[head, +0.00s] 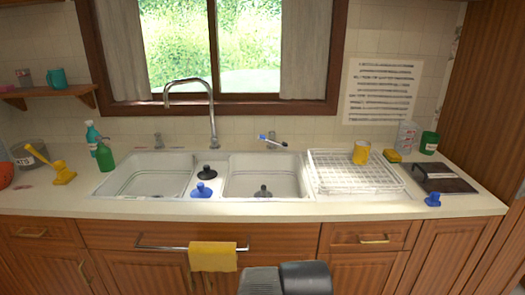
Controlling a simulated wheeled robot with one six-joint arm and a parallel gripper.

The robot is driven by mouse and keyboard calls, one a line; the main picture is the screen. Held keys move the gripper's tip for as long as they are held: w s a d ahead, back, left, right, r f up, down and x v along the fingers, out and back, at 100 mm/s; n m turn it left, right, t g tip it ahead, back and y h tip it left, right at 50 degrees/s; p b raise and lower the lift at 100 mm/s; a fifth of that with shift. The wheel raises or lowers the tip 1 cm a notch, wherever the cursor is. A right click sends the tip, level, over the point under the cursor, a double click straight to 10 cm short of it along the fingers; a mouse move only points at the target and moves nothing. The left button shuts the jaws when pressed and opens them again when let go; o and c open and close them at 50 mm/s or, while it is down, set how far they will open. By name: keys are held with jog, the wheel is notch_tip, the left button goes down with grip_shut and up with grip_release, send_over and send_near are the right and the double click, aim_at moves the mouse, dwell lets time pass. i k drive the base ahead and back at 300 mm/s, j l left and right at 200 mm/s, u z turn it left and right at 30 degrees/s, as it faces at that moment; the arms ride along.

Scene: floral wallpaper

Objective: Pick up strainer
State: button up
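Two small dark knobbed pieces look like sink strainers, but I cannot tell for sure. One dark piece (263,191) is in the right basin, near its front. The other, a black piece (207,172), sits on the strip between the two basins. A blue knobbed piece (201,190) is just in front of the black one, and a similar blue piece (432,199) is on the counter at the right. The end of my arm with my gripper (286,280) shows at the bottom centre, in front of the cabinets and apart from all these pieces. Its fingers cannot be made out.
A tall curved faucet (212,115) rises behind the basins. A white dish rack (352,172) with a yellow cup (361,152) stands right of the sink. A green bottle (104,157) is at the left. A yellow towel (213,256) hangs on the front rail. The front counter edge is mostly clear.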

aim_at(264, 192)
jog(key=i+l+u, duration=0.1)
jog(key=i+u, duration=0.15)
jog(key=i, duration=0.2)
jog(key=i+l+u, duration=0.15)
jog(key=i+u, duration=0.15)
jog(key=i, duration=0.1)
